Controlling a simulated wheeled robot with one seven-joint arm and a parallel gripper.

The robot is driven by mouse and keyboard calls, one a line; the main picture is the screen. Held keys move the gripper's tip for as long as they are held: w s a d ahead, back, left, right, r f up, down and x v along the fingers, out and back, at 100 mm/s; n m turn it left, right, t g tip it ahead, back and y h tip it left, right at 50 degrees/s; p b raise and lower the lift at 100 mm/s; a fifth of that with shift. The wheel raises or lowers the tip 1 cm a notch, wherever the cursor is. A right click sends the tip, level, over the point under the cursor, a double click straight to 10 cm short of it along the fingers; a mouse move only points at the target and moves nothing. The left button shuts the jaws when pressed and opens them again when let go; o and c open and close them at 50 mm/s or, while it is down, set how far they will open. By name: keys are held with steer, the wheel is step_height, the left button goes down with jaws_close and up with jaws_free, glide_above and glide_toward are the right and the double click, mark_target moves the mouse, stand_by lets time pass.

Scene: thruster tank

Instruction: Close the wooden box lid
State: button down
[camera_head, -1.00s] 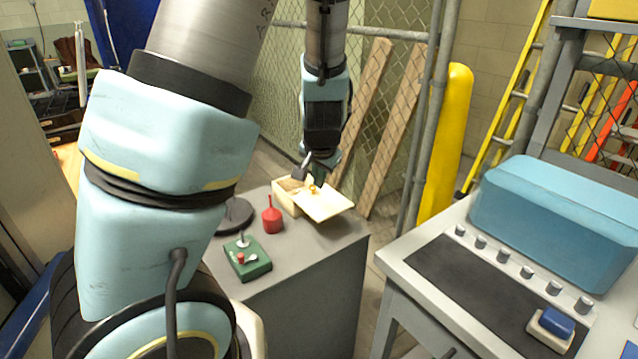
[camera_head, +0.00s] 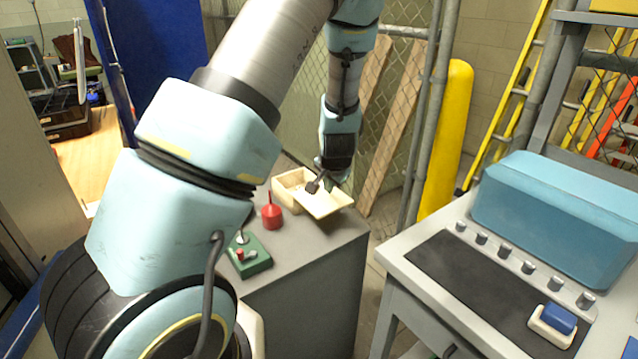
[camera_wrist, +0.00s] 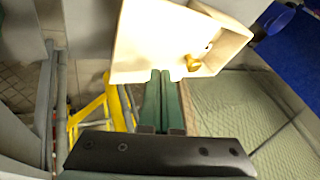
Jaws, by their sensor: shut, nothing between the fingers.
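The pale wooden box (camera_head: 283,196) stands on the grey cabinet at the far edge. Its lid (camera_head: 327,204) is open, folded out to the right over the cabinet. In the wrist view the lid (camera_wrist: 148,38) fills the upper middle, with the box (camera_wrist: 231,48) to its right. A brass-coloured piece (camera_wrist: 193,63) shows near the lid's lower right edge. My gripper (camera_head: 324,186) is at the lid in the head view. Its green fingers (camera_wrist: 160,75) are together and empty, their tips at the lid's lower edge in the wrist view. I cannot tell whether they touch it.
A red funnel-shaped object (camera_head: 271,212) and a green switch box (camera_head: 250,256) stand on the cabinet (camera_head: 310,285) in front of the box. A mesh fence (camera_head: 300,120) and wooden planks (camera_head: 392,135) are behind. A control desk (camera_head: 455,262) stands at the right, across a gap.

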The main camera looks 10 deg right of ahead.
mark_target(318, 195)
steer(key=shift+w+a+f+p, duration=0.1)
steer(key=shift+w+a+p, duration=0.05)
steer(key=shift+w+a, duration=0.5)
steer(key=shift+w+a+f+p, duration=0.15)
steer(key=shift+w+a, duration=0.25)
steer(key=shift+w, duration=0.45)
steer(key=shift+w+a, duration=0.15)
steer(key=shift+w, duration=0.05)
steer(key=w+a+b, duration=0.1)
steer(key=w, duration=0.2)
steer(key=w+a+b, duration=0.1)
steer(key=w+a, duration=0.1)
steer(key=w, duration=0.2)
steer(key=w+a+b, duration=0.1)
steer(key=w+a, duration=0.1)
steer(key=w, duration=0.1)
steer(key=shift+w+f+b, duration=0.1)
steer(key=shift+w+b, duration=0.15)
steer(key=shift+b, duration=0.15)
steer(key=shift+w+a+r, duration=0.25)
steer(key=shift+w, duration=0.15)
